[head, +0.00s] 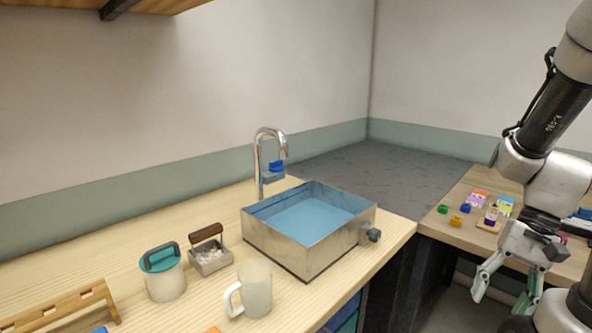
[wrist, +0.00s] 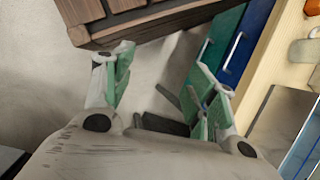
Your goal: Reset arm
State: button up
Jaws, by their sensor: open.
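My gripper (head: 505,291) hangs at the right of the head view, in front of the side counter, with its green-padded fingers spread apart and pointing down. In the wrist view my gripper (wrist: 163,78) shows both fingers apart with nothing between them. My arm comes down from the upper right and bends above the side counter. No object touches the fingers in either view.
A metal basin (head: 276,244) with blue inside stands below a faucet (head: 260,165). A mug (head: 256,287), a teal-lidded jar (head: 166,281), a small handled box (head: 210,262) and a wooden rack (head: 75,301) stand left. Small coloured blocks (head: 454,220) lie on the side counter (head: 450,237).

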notch_tip(320, 180, up, 15)
jog(key=a+n+t+h, duration=0.1)
jog(key=n+t+h, duration=0.3)
jog(key=n+t, duration=0.2)
jog(key=shift+w+a+f+n+t, duration=0.15)
jog(key=shift+w+a+n+t, duration=0.05)
jog(key=shift+n+t, duration=0.25)
